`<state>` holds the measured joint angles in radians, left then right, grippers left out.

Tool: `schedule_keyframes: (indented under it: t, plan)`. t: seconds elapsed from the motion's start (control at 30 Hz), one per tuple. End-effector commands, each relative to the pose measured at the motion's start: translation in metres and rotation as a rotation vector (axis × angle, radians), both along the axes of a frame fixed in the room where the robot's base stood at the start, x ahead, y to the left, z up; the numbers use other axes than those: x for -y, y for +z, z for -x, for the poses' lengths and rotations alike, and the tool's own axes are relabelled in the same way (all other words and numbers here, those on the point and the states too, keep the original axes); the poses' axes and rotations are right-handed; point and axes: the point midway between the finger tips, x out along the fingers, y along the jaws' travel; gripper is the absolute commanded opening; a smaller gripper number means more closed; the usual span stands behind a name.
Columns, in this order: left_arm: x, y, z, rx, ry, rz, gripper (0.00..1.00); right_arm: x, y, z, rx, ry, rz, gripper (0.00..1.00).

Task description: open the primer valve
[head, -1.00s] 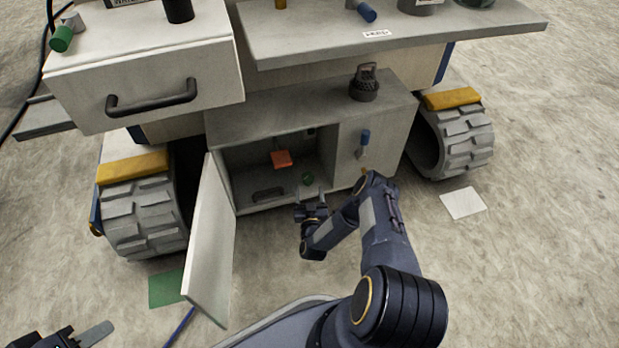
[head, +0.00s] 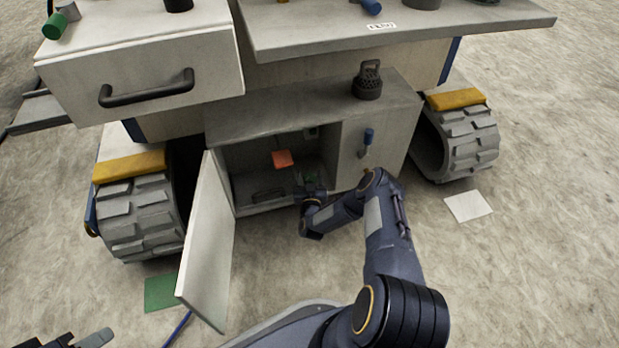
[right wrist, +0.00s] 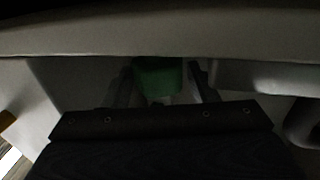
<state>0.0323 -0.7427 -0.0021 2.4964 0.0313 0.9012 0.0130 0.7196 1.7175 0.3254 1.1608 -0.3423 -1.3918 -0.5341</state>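The open cabinet (head: 232,188) under the bench holds an orange square piece (head: 283,159) and a dark bar handle. My right gripper (head: 312,183) is inside it, at the lower right of the opening. In the right wrist view a green knob (right wrist: 158,78) sits between its two fingers, which stand apart on either side; I cannot tell whether they touch it. In the head view the gripper mostly hides this knob. No label shows which part is the primer valve. My left gripper (head: 90,340) is partly cut off at the bottom left; its opening is unclear.
The cabinet door (head: 208,243) stands open on the left. A drawer with a dark handle (head: 147,90) and a bench top (head: 400,35) overhang above. Tracks flank the cabinet.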

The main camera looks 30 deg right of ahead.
Motion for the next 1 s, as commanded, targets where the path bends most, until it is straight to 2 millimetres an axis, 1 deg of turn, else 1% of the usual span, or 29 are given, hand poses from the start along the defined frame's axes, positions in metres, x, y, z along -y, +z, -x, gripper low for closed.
schedule_keyframes:
  t: [0.03, 0.2, 0.27, 0.57, 1.0]
  plan:
    - [0.0000, 0.0000, 0.0000, 0.000, 0.000, 0.000, 0.36, -0.0001, -0.0002, 0.0002, 0.000, 0.000, 0.000, 0.46]
    - [0.0000, 0.0000, 0.0000, 0.000, 0.000, 0.000, 0.36, -0.0001, -0.0003, 0.0004, 0.000, 0.000, 0.000, 0.24]
    - [0.0000, 0.0000, 0.0000, 0.000, 0.000, 0.000, 0.36, -0.0001, -0.0004, 0.0004, 0.000, 0.000, 0.000, 0.17]
    - [0.0000, 0.0000, 0.0000, 0.000, 0.000, 0.000, 0.36, 0.0003, -0.0004, 0.0006, -0.002, 0.050, 0.001, 0.17]
    - [0.0000, 0.0000, 0.0000, 0.000, 0.000, 0.000, 0.36, 0.0002, -0.0012, 0.0010, -0.004, 0.334, 0.001, 0.17]
